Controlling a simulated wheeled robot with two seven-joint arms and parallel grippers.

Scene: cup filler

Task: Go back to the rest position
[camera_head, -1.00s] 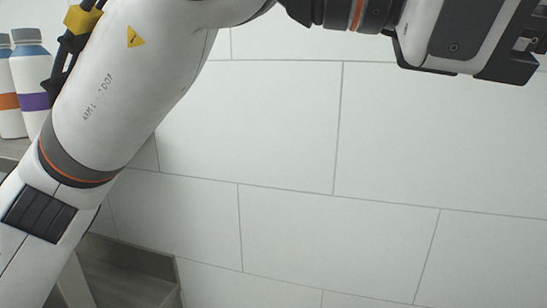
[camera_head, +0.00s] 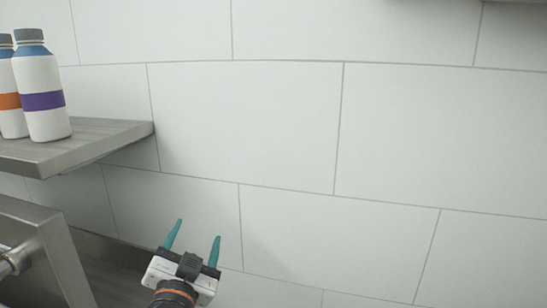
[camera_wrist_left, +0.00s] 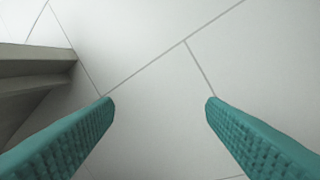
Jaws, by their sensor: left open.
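My left gripper (camera_head: 194,240) is low in the head view, with two teal fingers spread apart and nothing between them. In the left wrist view its fingers (camera_wrist_left: 158,100) frame only bare wall. It is to the right of and below the shelf, apart from it. My right gripper is in neither view.
A grey shelf (camera_head: 110,132) at the left holds two white bottles, one with a purple band (camera_head: 42,101) and one with an orange band (camera_head: 10,101). A metal panel with a knob (camera_head: 62,262) stands at the lower left.

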